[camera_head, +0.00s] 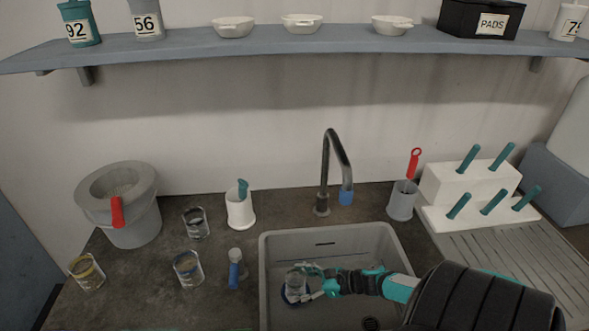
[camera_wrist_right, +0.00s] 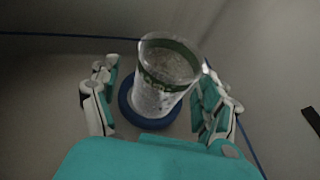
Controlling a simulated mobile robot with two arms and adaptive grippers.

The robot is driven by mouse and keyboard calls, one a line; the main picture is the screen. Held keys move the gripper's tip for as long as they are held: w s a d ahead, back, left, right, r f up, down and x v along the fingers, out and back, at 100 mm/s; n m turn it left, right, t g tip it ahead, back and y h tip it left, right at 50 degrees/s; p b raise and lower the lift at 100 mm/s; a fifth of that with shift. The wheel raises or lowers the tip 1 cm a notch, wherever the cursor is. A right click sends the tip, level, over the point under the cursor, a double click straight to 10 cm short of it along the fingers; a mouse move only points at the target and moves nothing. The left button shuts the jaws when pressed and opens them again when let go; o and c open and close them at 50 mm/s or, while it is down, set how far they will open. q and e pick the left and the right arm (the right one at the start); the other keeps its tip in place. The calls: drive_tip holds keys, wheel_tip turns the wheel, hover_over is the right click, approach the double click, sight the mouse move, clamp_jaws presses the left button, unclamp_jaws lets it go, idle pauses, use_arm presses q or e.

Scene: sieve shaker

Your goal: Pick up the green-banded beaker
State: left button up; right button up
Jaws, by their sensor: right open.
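The green-banded beaker (camera_wrist_right: 163,82) is clear glass with a green band near its rim. It stands inside the sink on a round blue base (camera_wrist_right: 143,116); the beaker also shows in the head view (camera_head: 294,283), where its band is hard to make out. My right gripper (camera_head: 306,284) reaches in from the right, low in the sink. In the wrist view its fingers are open, one on each side of the beaker. The left finger is clearly apart from the glass; the right one is closer, and I cannot tell if it touches. My left gripper is not in view.
The grey sink (camera_head: 277,240) walls surround my gripper, and the faucet (camera_head: 324,185) stands behind. Left on the counter are a yellow-banded beaker (camera_head: 87,274), a blue-banded beaker (camera_head: 188,267), a dark-banded beaker (camera_head: 196,223) and a bucket (camera_head: 133,222).

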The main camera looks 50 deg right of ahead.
sight(285, 290)
drive_tip(key=b+x, duration=0.2)
drive_tip(key=x, duration=0.2)
drive_tip(key=shift+w+d+f, duration=0.1)
drive_tip(key=shift+w, duration=0.35)
clamp_jaws()
